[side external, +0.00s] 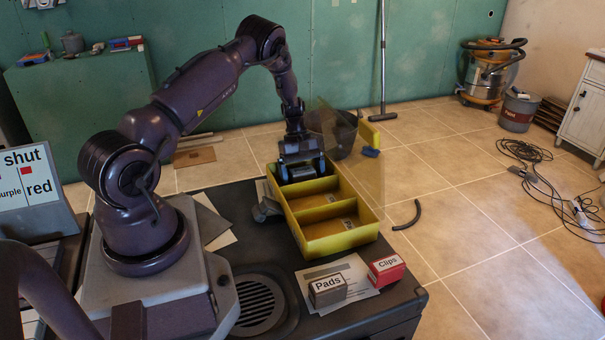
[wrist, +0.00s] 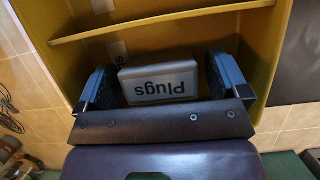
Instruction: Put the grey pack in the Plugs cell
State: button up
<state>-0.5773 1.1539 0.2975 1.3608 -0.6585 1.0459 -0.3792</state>
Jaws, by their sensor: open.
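The yellow box (side external: 344,243) stands on the dark table and is split into three cells by dividers. My gripper (side external: 302,170) is lowered into its far cell, with the jaws open. In the wrist view, the grey pack (wrist: 158,83), marked "Plugs", lies between the open fingers of my gripper (wrist: 160,72), with a small gap on both sides. The pack is inside that end cell of the yellow box (wrist: 165,16); its contact with the floor is hidden. The far cell's own label cannot be read.
A see-through panel (side external: 362,178) rises along the box's right side. A brown "Pads" pack (side external: 327,290) and a red "Clips" pack (side external: 386,271) stand in front of the box, by a printed sheet (side external: 342,275). A grey object (side external: 265,210) lies left of the box.

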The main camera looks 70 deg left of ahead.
jog(key=shift+r, duration=0.1)
jog(key=v, duration=1.2)
